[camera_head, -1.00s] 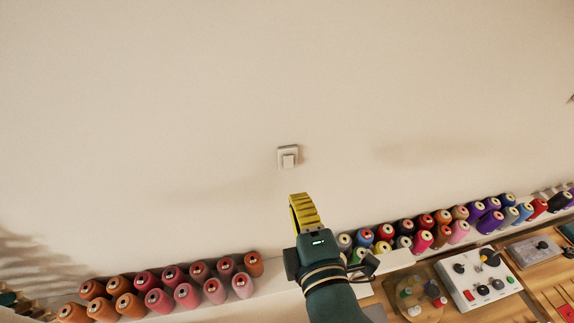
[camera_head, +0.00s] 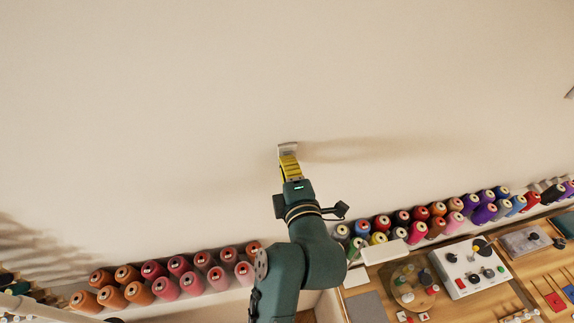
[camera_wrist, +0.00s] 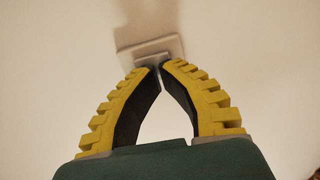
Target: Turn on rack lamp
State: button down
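A small white wall switch (camera_head: 288,147) is on the beige wall, at the middle of the head view; its lower part is hidden behind my gripper. It also shows at the top of the wrist view (camera_wrist: 166,46). My gripper (camera_head: 288,161) has yellow ribbed fingers with dark inner pads. In the wrist view its fingertips (camera_wrist: 160,66) are together or nearly so, with nothing seen between them. The tips overlap the switch's lower edge; I cannot tell whether they touch it. The lamp is not seen in any view.
A shelf below holds pink and orange thread spools (camera_head: 165,284) at left and mixed-colour spools (camera_head: 437,219) at right. A wooden table (camera_head: 370,304) at lower right carries a white control box (camera_head: 468,268) and a round tray. The wall around the switch is clear.

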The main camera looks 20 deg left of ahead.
jog(key=s+d+f+t+y+b, duration=0.1)
jog(key=s+d+b, duration=0.7)
jog(key=b, duration=0.5)
jog(key=s, duration=0.2)
jog(key=shift+s+f, duration=0.3)
jog(key=shift+s, duration=0.05)
